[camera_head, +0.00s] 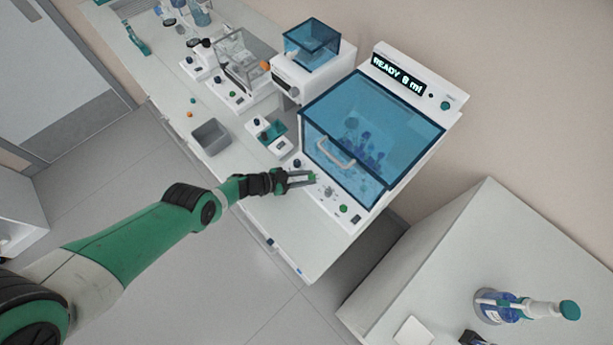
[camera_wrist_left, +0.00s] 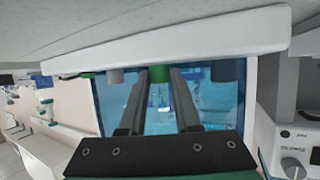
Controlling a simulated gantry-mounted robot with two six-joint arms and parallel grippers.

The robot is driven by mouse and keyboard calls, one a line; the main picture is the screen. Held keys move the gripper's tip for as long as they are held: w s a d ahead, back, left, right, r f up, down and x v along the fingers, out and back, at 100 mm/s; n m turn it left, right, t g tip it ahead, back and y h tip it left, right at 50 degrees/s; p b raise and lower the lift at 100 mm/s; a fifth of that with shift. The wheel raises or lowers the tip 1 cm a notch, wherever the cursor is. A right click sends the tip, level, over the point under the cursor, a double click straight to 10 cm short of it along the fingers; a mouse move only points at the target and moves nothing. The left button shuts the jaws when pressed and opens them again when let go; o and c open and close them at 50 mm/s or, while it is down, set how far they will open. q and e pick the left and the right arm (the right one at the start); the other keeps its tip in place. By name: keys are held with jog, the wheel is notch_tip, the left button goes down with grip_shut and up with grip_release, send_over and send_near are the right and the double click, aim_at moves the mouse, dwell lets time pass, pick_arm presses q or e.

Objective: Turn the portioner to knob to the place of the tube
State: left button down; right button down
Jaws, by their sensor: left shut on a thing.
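The portioner (camera_head: 405,105) is a white machine with a blue transparent hood and a display reading "READY 8 ml". Its front panel (camera_head: 322,198) carries a row of knobs and buttons. My left gripper (camera_head: 312,178) is at this panel, shut on a green knob (camera_wrist_left: 160,74). In the left wrist view, the two dark fingers stand on either side of that knob, and the panel appears upside down. Tubes (camera_head: 365,140) show dimly behind the hood. My right gripper is not in view.
A hood handle (camera_head: 335,152) stands out just above the gripper. A small teal-topped device (camera_head: 270,132) and a grey bin (camera_head: 211,137) stand to the left on the bench. The bench front near the arm is clear. A bottle (camera_head: 495,305) stands on the right cabinet.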

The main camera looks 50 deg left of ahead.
pick_arm(q)
jog(key=shift+r, duration=0.2)
jog(key=c, duration=0.6)
grip_release()
jog(key=shift+f, duration=0.1)
jog(key=shift+s, duration=0.1)
jog(key=p+v, duration=0.7)
jog(key=v, duration=0.4)
jog(key=shift+s+a, duration=0.2)
